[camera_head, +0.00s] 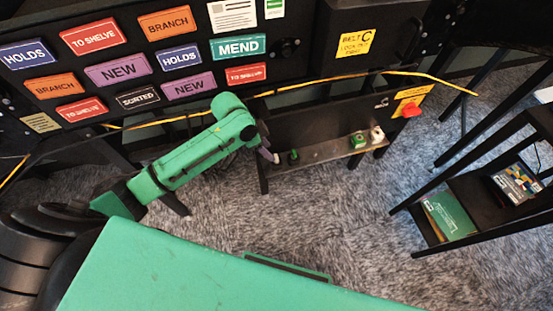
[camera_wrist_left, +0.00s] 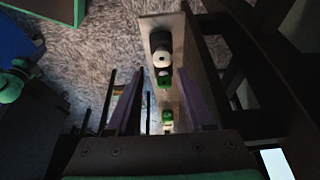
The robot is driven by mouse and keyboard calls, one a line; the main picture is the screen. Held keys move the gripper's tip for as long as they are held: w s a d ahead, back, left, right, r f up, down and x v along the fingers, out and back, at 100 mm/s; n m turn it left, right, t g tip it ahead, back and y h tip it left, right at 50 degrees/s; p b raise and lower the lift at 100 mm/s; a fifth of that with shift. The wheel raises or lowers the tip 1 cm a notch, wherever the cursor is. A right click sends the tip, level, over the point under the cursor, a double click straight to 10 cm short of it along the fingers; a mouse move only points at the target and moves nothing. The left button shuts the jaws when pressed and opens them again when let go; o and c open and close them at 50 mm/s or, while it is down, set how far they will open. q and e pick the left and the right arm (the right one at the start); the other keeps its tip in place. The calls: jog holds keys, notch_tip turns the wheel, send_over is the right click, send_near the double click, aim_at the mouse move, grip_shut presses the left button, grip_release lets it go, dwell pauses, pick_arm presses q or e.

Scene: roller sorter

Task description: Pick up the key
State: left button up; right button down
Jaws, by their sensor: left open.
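My left arm reaches from the left to a narrow metal ledge (camera_head: 325,153) on the front of the dark machine. My left gripper (camera_head: 269,156) is at the ledge's left end, small and partly hidden by its own wrist. In the left wrist view its two fingers (camera_wrist_left: 160,105) stand apart with nothing clamped between them. A small green piece (camera_head: 294,156), possibly the key, is on the ledge just right of the gripper. A green piece also shows between the fingers in the wrist view (camera_wrist_left: 168,117). I cannot make out a key shape for certain. My right gripper is not in view.
A green-and-white button box (camera_head: 358,141) and a pale round-topped knob (camera_head: 377,134) sit further right on the ledge. A red knob (camera_head: 410,109) is beyond them. A yellow cable (camera_head: 330,80) crosses above. A black shelf (camera_head: 490,200) stands right; carpet (camera_head: 340,210) lies clear.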

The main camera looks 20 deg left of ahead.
pick_arm(q)
jog(key=x, duration=0.7)
jog(key=shift+w, duration=0.3)
grip_shut()
notch_tip(320, 180, up, 19)
jog(key=p, duration=0.1)
notch_tip(320, 180, up, 6)
jog(key=p, duration=0.6)
send_over(276, 156)
jog(key=shift+f, duration=0.2)
jog(key=shift+f, duration=0.1)
